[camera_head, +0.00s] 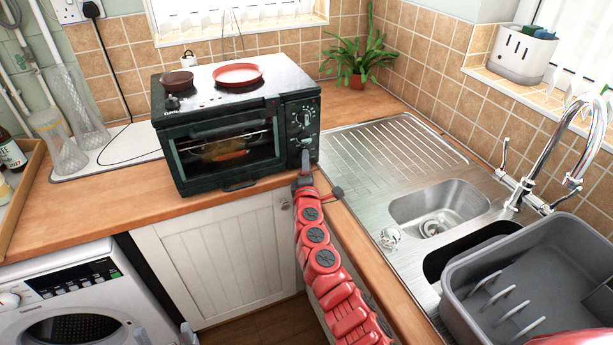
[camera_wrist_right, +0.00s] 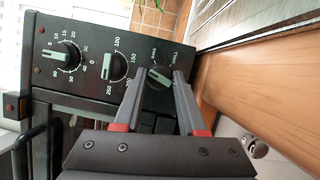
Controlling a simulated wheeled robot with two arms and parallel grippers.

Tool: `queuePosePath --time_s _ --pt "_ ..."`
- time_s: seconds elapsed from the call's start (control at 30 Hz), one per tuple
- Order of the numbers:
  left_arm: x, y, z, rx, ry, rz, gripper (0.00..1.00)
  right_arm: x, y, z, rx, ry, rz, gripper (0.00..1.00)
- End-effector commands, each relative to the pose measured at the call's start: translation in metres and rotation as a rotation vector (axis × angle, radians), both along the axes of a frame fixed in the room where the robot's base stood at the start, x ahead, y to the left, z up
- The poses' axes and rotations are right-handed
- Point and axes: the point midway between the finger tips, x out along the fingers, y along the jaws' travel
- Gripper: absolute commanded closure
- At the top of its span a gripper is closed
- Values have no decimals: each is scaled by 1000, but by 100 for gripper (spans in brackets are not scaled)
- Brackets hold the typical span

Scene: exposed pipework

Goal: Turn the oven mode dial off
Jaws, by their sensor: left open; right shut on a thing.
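The black toaster oven (camera_head: 180,150) stands on the wooden worktop, with its control panel on the right side of its front. The mode dial (camera_wrist_right: 160,76) is a round black knob with a pale pointer mark, at the end of a row of three dials in the right wrist view. My right gripper (camera_wrist_right: 159,76) is shut on this dial, one finger on each side of it. In the head view my right gripper (camera_head: 305,162) reaches the lower part of the panel and hides the dial there. My left gripper (camera_head: 163,335) is open and empty at the bottom edge, mostly out of frame.
The temperature dial (camera_wrist_right: 115,67) is close beside the right gripper's finger, with the timer dial (camera_wrist_right: 68,55) beyond it. A red plate (camera_head: 238,73) and a brown bowl (camera_head: 177,81) sit on the oven. The metal sink (camera_head: 440,200) is to the right.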

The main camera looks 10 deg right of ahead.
Motion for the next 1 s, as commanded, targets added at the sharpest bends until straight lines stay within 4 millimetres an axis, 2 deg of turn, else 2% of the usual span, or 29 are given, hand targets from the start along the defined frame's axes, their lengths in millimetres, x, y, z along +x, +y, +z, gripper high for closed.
queuePosePath --time_s 0.03,0.1,0.4,0.6,1.0 --pt "0 0 -16 0 0 0 30 0 1 -9 -36 -8 1 100" --pt "0 0 -25 0 0 0 30 0 1 -9 -89 -18 2 100" --pt "0 0 -51 0 0 0 30 0 1 -6 -253 -49 2 100" --pt "0 0 -58 0 0 0 30 0 0 -4 -304 -58 2 100" --pt "0 0 -59 0 0 0 30 0 0 -2 -320 -60 2 100"
